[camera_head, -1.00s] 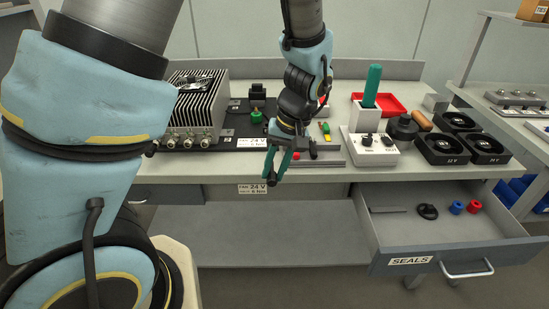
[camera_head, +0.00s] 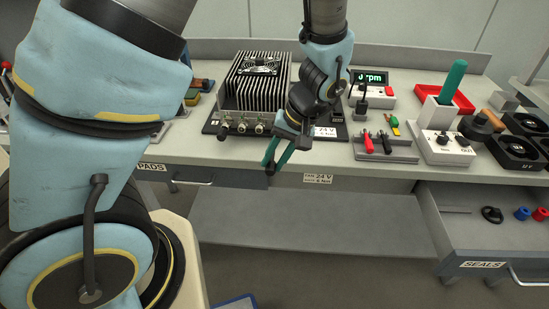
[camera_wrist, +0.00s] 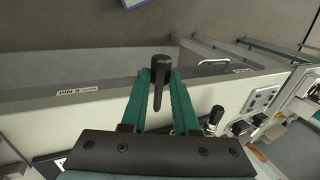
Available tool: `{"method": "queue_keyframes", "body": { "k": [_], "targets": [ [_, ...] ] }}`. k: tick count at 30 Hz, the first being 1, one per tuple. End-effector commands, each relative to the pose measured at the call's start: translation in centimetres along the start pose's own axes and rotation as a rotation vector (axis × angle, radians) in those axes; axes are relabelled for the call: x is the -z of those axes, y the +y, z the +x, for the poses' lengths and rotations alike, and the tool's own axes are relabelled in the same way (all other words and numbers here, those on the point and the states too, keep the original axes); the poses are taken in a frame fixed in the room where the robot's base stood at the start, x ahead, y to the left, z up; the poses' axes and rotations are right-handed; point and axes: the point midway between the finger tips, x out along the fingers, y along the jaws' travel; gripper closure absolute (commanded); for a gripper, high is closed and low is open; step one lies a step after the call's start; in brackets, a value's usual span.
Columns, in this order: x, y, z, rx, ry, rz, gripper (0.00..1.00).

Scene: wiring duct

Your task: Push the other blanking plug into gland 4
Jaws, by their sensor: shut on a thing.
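My gripper (camera_head: 277,160) has green fingers and is shut on a black blanking plug (camera_wrist: 160,75). In the wrist view the plug sits between the fingertips, its wide head toward the top of the picture. In the head view the gripper hangs in front of the bench's front edge, apart from the finned box (camera_head: 260,82). Silver glands (camera_head: 242,127) stand in a row along the box's front. One is close to my wrist in the head view. A silver fitting (camera_wrist: 214,116) shows right of the fingers in the wrist view. I cannot read which is gland 4.
A tool rack (camera_head: 385,152) with a red handle, a white knob box (camera_head: 443,148) and a red tray (camera_head: 445,98) lie to the right. The SEALS drawer (camera_head: 483,264) stands open at lower right.

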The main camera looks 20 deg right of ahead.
Motion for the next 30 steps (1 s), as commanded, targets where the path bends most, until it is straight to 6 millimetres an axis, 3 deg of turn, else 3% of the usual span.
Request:
{"method": "queue_keyframes", "body": {
  "k": [18, 30],
  "targets": [
    [4.7, 0.0, 0.0, 0.0, 0.0, -0.001, 1.0],
    [5.8, 0.0, 0.0, 0.0, 0.0, 0.0, 1.0]
  ]
}}
